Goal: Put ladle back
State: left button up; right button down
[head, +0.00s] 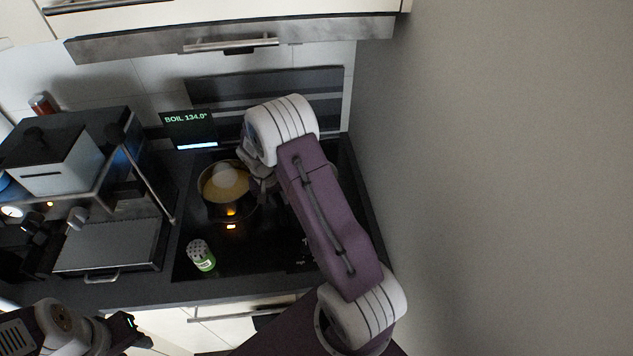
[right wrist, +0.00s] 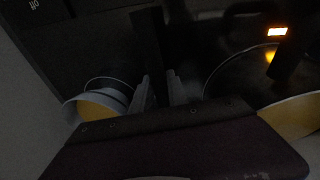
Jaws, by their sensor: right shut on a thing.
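My right gripper (head: 262,182) reaches over the stove, beside the right rim of a dark pot (head: 206,202) with yellow-brown contents. In the right wrist view its fingers (right wrist: 160,92) are shut on a dark, narrow handle (right wrist: 148,42), which appears to be the ladle's. The ladle's bowl cannot be made out clearly. A pale round patch lies over the pot's contents. The pot's rim also shows at the right of the wrist view (right wrist: 232,70). My left gripper (head: 135,332) is at the lower left, empty, with its fingers apart.
A display (head: 188,128) reading BOIL 134.0° is behind the pot. A metal rack (head: 150,170) stands left, a plain wall (head: 480,150) right. A round, yellow-filled vessel (right wrist: 95,108) shows left in the wrist view.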

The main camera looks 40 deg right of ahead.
jog(key=shift+f+b, duration=0.4)
jog(key=shift+f, duration=0.1)
jog(key=c, duration=1.2)
grip_release()
jog(key=o, duration=0.3)
jog(key=shift+r, duration=0.15)
jog(key=shift+w+d+r+p+v, duration=0.1)
jog(key=shift+d+p+v, duration=0.25)
jog(key=shift+p+v, duration=1.1)
jog(key=shift+w+d+r+p+v, duration=0.1)
jog(key=shift+d+p+v, duration=0.2)
jog(key=shift+p+v, duration=1.1)
jog(key=shift+w+d+p+v, duration=0.1)
jog(key=shift+d+p+v, duration=0.25)
jog(key=shift+p+v, duration=1.05)
jog(key=shift+a+r+b, duration=0.1)
jog(key=shift+r+b, duration=0.35)
jog(key=shift+r, duration=0.05)
